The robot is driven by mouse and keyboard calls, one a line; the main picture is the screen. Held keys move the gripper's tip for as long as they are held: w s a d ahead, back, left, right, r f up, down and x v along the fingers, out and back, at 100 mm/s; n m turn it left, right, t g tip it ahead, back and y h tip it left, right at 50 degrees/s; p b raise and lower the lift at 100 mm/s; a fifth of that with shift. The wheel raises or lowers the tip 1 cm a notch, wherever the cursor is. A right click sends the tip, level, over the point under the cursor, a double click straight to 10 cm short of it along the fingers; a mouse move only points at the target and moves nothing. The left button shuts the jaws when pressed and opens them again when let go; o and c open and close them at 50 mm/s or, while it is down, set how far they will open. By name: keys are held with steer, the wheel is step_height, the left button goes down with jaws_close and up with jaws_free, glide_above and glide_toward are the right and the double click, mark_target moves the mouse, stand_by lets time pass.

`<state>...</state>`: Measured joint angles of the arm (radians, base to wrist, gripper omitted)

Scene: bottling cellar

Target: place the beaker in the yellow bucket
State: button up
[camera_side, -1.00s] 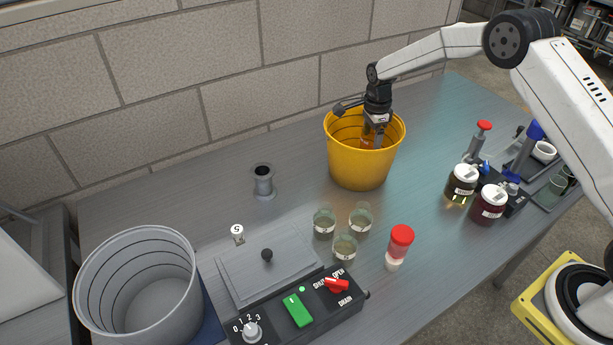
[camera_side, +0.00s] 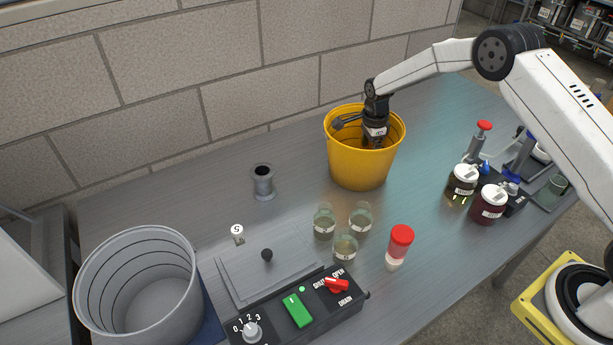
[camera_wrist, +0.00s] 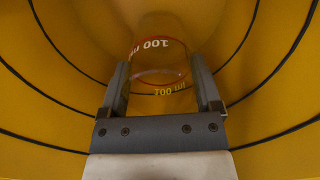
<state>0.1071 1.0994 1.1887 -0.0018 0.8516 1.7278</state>
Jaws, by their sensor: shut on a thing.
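The yellow bucket (camera_side: 360,165) stands upright on the bench in the side view. My gripper (camera_side: 374,140) reaches down inside it, and the bucket's front wall hides the fingertips. In the wrist view the bucket's ringed inner wall (camera_wrist: 60,110) fills the picture. There my gripper (camera_wrist: 162,88) is shut on a clear beaker (camera_wrist: 158,62) with "100 ml" lettering, one finger on each side of it. The beaker is inside the bucket. I cannot tell whether it touches the bottom.
Several glasses (camera_side: 345,247) and a red-capped shaker (camera_side: 400,245) stand in front of the bucket. Dark jars (camera_side: 488,205) stand to the right. A grey bucket (camera_side: 140,285) and a control box (camera_side: 300,310) are at the front left.

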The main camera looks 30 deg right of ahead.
steer(key=shift+f, duration=0.1)
steer(key=o, duration=1.2)
steer(key=shift+c, duration=0.2)
step_height(320, 180, up, 12)
steer(key=shift+r, duration=0.2)
steer(key=shift+s, duration=0.1)
steer(key=s+a+n+t, duration=0.1)
steer(key=s+a+n, duration=0.2)
steer(key=s+n, duration=0.7)
steer(key=s+a+r+n+t, duration=0.1)
steer(key=s+a+n, duration=0.2)
steer(key=s+n, duration=0.8)
steer(key=s, duration=0.7)
steer(key=shift+s+r+t, duration=0.2)
steer(key=shift+s+t, duration=0.1)
steer(key=shift+s, duration=0.05)
